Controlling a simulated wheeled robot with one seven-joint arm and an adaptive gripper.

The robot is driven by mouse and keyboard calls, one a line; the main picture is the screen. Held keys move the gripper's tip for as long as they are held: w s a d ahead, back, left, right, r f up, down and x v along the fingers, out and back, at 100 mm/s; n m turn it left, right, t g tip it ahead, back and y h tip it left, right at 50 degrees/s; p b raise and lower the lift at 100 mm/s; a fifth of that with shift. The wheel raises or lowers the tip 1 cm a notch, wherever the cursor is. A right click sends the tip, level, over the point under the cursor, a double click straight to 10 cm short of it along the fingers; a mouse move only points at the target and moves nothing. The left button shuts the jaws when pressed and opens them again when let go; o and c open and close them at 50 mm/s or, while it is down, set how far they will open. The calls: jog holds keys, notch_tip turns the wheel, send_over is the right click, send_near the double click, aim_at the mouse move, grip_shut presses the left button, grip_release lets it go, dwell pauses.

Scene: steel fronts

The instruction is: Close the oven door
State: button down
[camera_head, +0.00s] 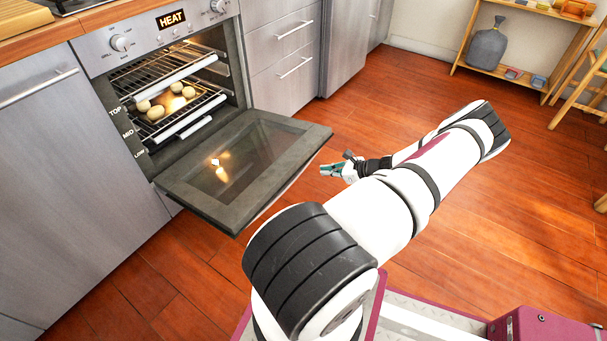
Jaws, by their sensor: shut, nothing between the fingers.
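The oven (160,85) is at the upper left, set between steel fronts. Its door (246,165) is swung down wide open and lies about level, with its glass facing up. Racks inside the oven hold several round pale items (165,102). My gripper (326,171) is just to the right of the door's outer right corner, seen small, with its fingers pointing left. It is shut and empty. A gap seems to lie between the fingertips and the door edge; I cannot tell their height difference. The door's underside is hidden.
Steel drawers (283,55) stand right of the oven and a steel cabinet front (60,150) left of it. A wooden shelf (520,80) with a grey vase (486,52) stands at the upper right. The wooden floor (400,85) between is clear.

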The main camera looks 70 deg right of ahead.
jog(key=w+d+f+m+h+b, duration=0.1)
jog(key=w+d+f+m+b, duration=0.1)
jog(key=w+f+b, duration=0.35)
jog(key=shift+w+d+r+p, duration=0.15)
jog(key=shift+w+r+p, duration=0.15)
jog(key=shift+w+r, duration=0.45)
dwell(0.4)
